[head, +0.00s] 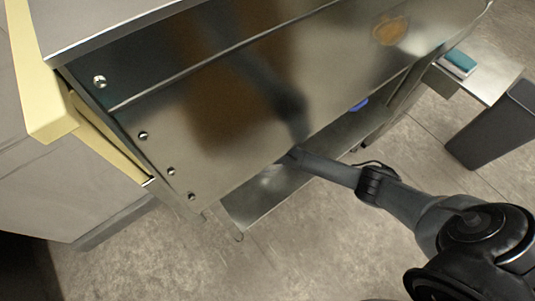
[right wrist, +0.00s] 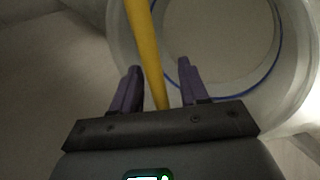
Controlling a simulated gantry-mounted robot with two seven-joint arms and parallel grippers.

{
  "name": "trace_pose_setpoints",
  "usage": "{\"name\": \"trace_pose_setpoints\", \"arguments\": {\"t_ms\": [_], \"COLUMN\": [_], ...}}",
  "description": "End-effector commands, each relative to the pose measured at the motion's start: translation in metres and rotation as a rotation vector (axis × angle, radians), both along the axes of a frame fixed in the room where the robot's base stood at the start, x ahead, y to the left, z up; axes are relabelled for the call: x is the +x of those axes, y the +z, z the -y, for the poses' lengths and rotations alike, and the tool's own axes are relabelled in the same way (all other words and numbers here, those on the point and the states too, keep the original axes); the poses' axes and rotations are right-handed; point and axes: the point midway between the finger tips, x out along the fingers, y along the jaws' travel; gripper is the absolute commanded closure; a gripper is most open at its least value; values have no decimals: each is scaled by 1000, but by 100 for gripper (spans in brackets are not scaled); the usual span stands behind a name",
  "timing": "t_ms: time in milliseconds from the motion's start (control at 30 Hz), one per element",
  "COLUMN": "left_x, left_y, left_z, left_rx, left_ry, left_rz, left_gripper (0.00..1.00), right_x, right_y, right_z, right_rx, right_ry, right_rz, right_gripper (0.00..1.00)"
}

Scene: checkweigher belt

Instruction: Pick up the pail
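The pail (right wrist: 297,62) shows in the right wrist view as a pale, round-mouthed vessel with a blue line around its opening, partly cut off by the frame. A yellow bar (right wrist: 146,45), perhaps its handle, runs down between the two purple fingers of my right gripper (right wrist: 160,66). The fingers stand apart, with a gap on both sides of the bar. In the head view my right arm reaches in under the steel machine, and its gripper is hidden there. A small blue piece (head: 358,104) shows below the machine; I cannot tell if it belongs to the pail. My left gripper is out of view.
The steel machine body (head: 240,95) overhangs a low steel shelf (head: 262,198) where my right arm enters. A side table (head: 490,78) with a teal-and-white item (head: 458,62) and a dark grey bin (head: 497,125) stand at right. The floor in front is clear.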

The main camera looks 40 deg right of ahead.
Motion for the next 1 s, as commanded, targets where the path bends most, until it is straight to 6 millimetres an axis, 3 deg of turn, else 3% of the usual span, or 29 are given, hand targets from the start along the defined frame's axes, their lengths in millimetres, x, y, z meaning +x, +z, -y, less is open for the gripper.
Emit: {"name": "trace_pose_setpoints", "arguments": {"t_ms": [33,267,300,1000], "left_x": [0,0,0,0], "left_y": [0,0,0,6], "left_z": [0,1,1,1], "left_rx": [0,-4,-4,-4], "left_ry": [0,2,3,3], "left_rz": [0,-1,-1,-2], "left_gripper": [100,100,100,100], "right_x": [0,0,0,1], "right_y": [0,0,0,7], "right_z": [0,0,0,0], "right_rx": [0,0,0,1], "right_ry": [0,0,0,-1], "right_rz": [0,0,0,4], "right_gripper": [63,99,100,100]}}
